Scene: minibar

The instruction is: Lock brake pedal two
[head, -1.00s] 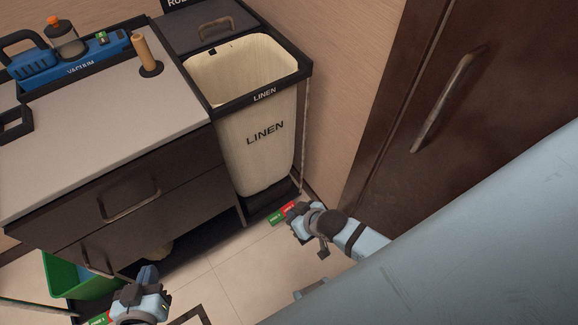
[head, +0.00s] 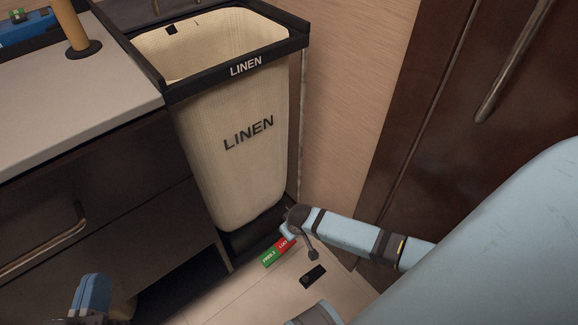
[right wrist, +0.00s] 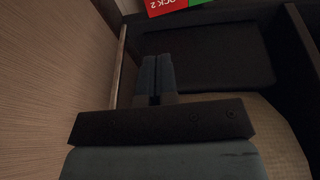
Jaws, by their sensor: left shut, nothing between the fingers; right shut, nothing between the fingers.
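Brake pedal two (head: 278,252) is a small plate, green "FREE 2" on the left and red "LOCK 2" on the right, low at the foot of the linen cart. Its tilt is hard to tell. In the right wrist view its red end (right wrist: 166,6) shows at the top edge. My right gripper (right wrist: 157,62) is shut and empty, its fingers pointing toward the pedal with a gap in the picture. In the head view my right wrist is just above the red end and hides the fingers. My left gripper (head: 92,282) is shut and empty at the bottom left, beside the drawers.
The cream linen bin (head: 240,165) stands in its dark frame above the pedal. Drawers with a handle (head: 60,232) are at left. A wooden wall (head: 345,90) and a dark door (head: 455,120) stand at right. A small dark object (head: 313,276) is on the tiles.

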